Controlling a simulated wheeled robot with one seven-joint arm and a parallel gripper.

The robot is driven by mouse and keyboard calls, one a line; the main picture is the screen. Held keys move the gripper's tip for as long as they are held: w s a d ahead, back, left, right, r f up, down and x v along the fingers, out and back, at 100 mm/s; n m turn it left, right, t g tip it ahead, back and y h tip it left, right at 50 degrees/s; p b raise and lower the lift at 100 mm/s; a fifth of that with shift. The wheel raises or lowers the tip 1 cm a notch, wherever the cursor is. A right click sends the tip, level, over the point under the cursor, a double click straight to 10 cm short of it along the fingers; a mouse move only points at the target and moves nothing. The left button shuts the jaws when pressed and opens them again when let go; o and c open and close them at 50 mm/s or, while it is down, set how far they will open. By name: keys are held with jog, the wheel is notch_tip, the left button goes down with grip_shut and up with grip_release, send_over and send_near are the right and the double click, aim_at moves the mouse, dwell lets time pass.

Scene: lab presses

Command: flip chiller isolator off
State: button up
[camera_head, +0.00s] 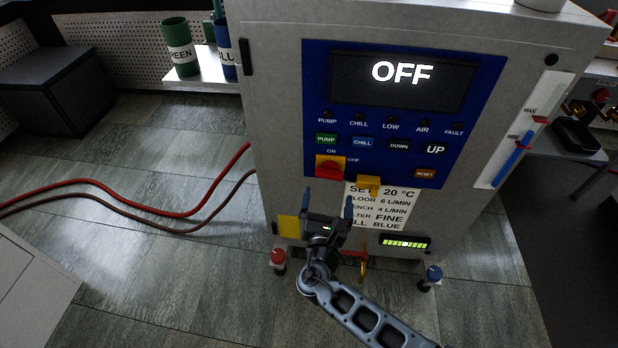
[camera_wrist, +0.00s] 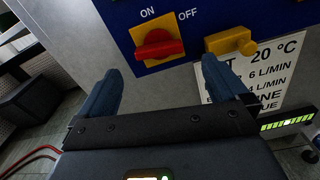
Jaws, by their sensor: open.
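The chiller isolator is a red rotary handle (camera_head: 329,166) on a yellow plate, low on the blue panel of the chiller. In the wrist view the handle (camera_wrist: 158,46) lies roughly crosswise, with ON printed above it and OFF up to its right. The chiller display (camera_head: 402,74) reads OFF. My gripper (camera_head: 328,200) is open and empty, just below the isolator. In the wrist view its blue fingers (camera_wrist: 162,68) point toward the handle, one each side, with no visible contact.
A yellow block (camera_head: 369,185) juts out right of the isolator, close to my right finger; it also shows in the wrist view (camera_wrist: 230,42). A settings label (camera_head: 382,206) is below it. Red hoses (camera_head: 170,211) run left across the floor. Push buttons (camera_head: 362,142) sit above.

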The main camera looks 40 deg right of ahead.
aim_at(329, 176)
jog(key=shift+x, duration=3.95)
jog(key=shift+w+r, duration=0.1)
jog(key=shift+w, duration=0.05)
jog(key=shift+c, duration=0.3)
jog(key=c, duration=0.9)
jog(key=shift+n, duration=1)
jog(key=o, duration=1)
jog(key=shift+c, duration=0.2)
jog(key=shift+a, duration=0.1)
